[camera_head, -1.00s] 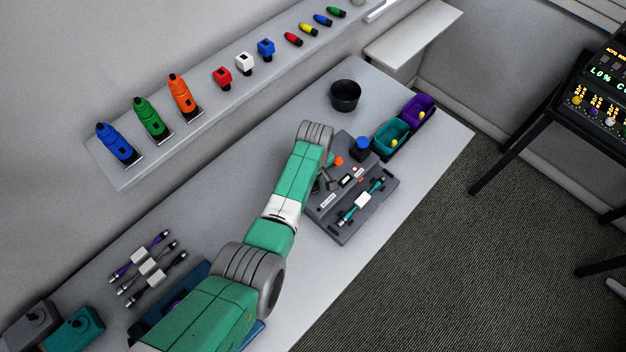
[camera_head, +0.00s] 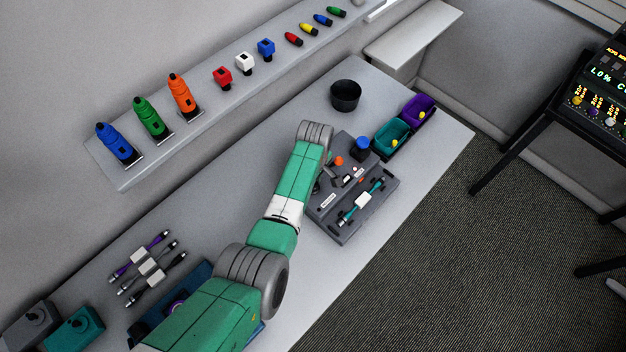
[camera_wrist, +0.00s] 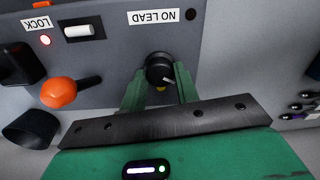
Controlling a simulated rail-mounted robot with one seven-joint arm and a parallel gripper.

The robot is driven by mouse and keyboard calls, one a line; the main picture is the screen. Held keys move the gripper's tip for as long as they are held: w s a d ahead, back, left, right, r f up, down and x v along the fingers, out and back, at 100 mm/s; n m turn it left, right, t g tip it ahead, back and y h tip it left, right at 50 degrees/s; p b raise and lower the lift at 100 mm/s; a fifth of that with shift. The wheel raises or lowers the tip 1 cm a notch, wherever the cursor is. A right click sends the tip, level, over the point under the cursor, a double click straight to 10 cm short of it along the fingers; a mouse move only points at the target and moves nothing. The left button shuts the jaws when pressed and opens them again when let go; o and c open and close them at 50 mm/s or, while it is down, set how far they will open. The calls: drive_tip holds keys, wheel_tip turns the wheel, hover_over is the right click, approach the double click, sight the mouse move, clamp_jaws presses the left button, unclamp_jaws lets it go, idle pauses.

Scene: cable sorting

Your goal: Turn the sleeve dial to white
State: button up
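The sleeve dial is a small black round knob (camera_wrist: 159,69) with a pale pointer mark, on the grey panel in the wrist view. A yellow spot shows beside it, between the fingers. My gripper (camera_wrist: 160,75) has one green finger on each side of the knob, and both fingers appear to touch it. Other colour marks around the knob are hidden or too small to tell. In the head view my arm stands over the left part of the grey station (camera_head: 345,235) and hides the dial.
Near the dial are a "NO LEAD" label (camera_wrist: 151,17), an orange knob (camera_wrist: 59,92), a white switch (camera_wrist: 78,31) and a lit red lamp (camera_wrist: 45,40). A teal cable with a white block (camera_head: 362,201) lies on the station. Teal (camera_head: 391,138) and purple (camera_head: 418,111) bins stand behind.

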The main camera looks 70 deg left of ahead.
drive_tip(key=o, duration=0.4)
wheel_tip(320, 180, up, 8)
drive_tip(key=shift+w+f+p, duration=0.1)
drive_tip(key=shift+p, duration=0.45)
